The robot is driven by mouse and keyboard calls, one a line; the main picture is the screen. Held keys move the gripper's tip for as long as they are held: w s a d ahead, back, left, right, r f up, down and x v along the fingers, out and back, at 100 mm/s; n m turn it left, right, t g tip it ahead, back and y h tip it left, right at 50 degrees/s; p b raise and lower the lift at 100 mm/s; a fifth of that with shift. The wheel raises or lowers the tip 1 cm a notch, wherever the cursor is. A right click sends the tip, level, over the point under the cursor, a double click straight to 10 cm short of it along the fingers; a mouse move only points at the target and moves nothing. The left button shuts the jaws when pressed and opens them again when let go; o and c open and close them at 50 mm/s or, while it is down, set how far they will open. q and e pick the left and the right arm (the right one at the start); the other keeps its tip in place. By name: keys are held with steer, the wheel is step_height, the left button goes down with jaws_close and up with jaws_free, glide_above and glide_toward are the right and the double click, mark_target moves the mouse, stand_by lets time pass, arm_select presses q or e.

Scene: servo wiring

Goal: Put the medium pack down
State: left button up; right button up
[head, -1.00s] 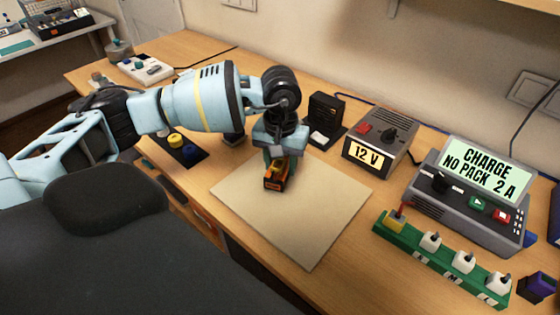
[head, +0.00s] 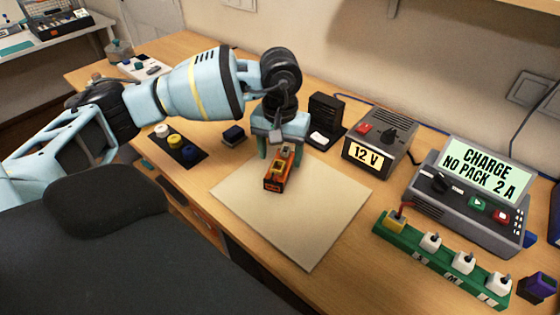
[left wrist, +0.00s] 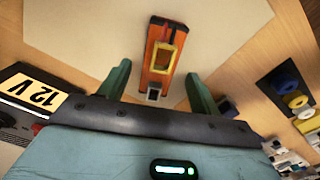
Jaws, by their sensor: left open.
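The medium pack, an orange and black block with a yellow frame on top (head: 278,172), lies on the pale square mat (head: 300,225) near its back left part. It also shows in the left wrist view (left wrist: 160,58), resting on the mat between the fingers. My left gripper (head: 276,150) is just above and behind the pack. Its green fingers are spread, with a gap on each side of the pack in the left wrist view (left wrist: 160,88). My right gripper is not in view.
A 12 V supply (head: 378,145) and a charger reading "CHARGE NO PACK 2 A" (head: 470,200) stand to the right. A green strip with several connectors (head: 445,262) lies before the charger. A black tray with coloured rings (head: 178,146) is left. The mat's front is clear.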

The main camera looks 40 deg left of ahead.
mark_target(280, 160)
arm_select(q)
step_height(280, 160, up, 9)
steer(key=shift+f, duration=0.2)
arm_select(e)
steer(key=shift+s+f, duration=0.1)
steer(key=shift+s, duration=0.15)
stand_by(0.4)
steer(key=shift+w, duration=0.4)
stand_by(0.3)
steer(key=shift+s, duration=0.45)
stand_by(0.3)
